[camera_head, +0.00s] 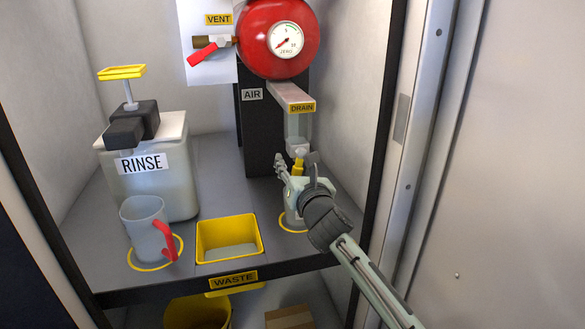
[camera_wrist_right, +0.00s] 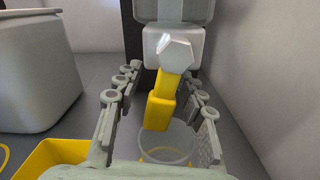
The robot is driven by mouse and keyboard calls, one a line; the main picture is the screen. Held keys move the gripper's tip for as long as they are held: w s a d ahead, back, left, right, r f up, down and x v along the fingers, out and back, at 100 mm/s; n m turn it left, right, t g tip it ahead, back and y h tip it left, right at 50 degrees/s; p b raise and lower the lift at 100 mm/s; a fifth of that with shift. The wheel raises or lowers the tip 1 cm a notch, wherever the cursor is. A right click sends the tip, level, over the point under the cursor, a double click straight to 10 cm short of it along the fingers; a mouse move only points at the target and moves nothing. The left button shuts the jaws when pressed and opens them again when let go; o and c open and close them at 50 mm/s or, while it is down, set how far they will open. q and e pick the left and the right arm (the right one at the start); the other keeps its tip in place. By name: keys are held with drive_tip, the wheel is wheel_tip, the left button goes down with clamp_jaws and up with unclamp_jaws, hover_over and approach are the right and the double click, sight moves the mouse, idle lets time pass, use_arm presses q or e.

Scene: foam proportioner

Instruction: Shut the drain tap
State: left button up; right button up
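The drain tap (camera_head: 299,153) sits under the clear drain chamber (camera_head: 298,124), below the DRAIN label. In the right wrist view the tap has a yellow handle (camera_wrist_right: 160,102) hanging downward, slightly tilted, from a white hexagonal nut (camera_wrist_right: 176,53). My right gripper (camera_head: 295,169) is at the tap. Its fingers (camera_wrist_right: 158,108) are open, one on each side of the handle, with visible gaps. A clear cup (camera_wrist_right: 168,142) stands below the handle, inside a yellow ring, partly hidden by my gripper. My left gripper is in neither view.
A yellow waste bin (camera_head: 229,238) is set in the shelf left of the cup. A clear jug (camera_head: 148,230) with a red handle and the RINSE container (camera_head: 160,185) stand further left. A red tank (camera_head: 279,38) with a gauge hangs above. The cabinet's right wall (camera_head: 362,100) is close.

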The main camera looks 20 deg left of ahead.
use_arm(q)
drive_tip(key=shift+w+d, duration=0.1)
use_arm(e)
drive_tip(key=shift+c, duration=0.5)
clamp_jaws()
